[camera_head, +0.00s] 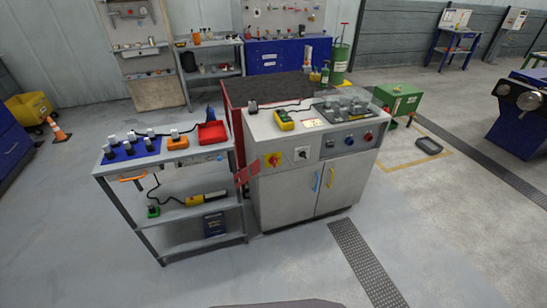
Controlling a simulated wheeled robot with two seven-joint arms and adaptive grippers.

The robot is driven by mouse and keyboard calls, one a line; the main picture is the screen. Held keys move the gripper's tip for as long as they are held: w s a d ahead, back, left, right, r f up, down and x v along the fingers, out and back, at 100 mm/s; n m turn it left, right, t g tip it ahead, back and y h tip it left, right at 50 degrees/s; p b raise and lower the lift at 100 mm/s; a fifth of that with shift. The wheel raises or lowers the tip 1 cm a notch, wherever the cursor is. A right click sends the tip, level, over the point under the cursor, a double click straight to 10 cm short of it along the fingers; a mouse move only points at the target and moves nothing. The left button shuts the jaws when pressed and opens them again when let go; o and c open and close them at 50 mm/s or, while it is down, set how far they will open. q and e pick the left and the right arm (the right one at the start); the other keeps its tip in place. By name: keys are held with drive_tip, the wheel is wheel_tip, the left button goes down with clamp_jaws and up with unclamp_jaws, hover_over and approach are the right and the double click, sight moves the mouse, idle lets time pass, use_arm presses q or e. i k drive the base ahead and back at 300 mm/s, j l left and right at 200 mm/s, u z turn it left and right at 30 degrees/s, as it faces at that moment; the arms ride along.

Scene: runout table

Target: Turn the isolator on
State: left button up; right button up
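A grey bench cabinet (275,199) stands in the middle of the camera_head view. On the left of its front panel is a rotary switch with a red knob on a yellow plate (273,160), which looks like the isolator. Its knob is too small to tell which way it is turned. A black rotary switch on a white plate (302,153) is to its right. Further right are small blue (349,141) and red (368,136) buttons. Neither of my grippers is in view.
A grey shelf trolley (115,168) with a red bin (212,132) stands left of the cabinet. A red tag or panel (247,173) sits at the cabinet's left edge. A yellow meter (284,121) lies on top. Floor in front is clear, with a grate (367,262).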

sight(272, 160)
drive_tip(key=i+l+u, duration=0.1)
drive_tip(key=i, duration=0.3)
drive_tip(key=i+l, duration=0.55)
drive_tip(key=i+l+u, duration=0.15)
drive_tip(key=l, duration=0.3)
drive_tip(key=i+l, duration=0.2)
drive_tip(key=l+u, duration=0.2)
drive_tip(key=l, duration=1)
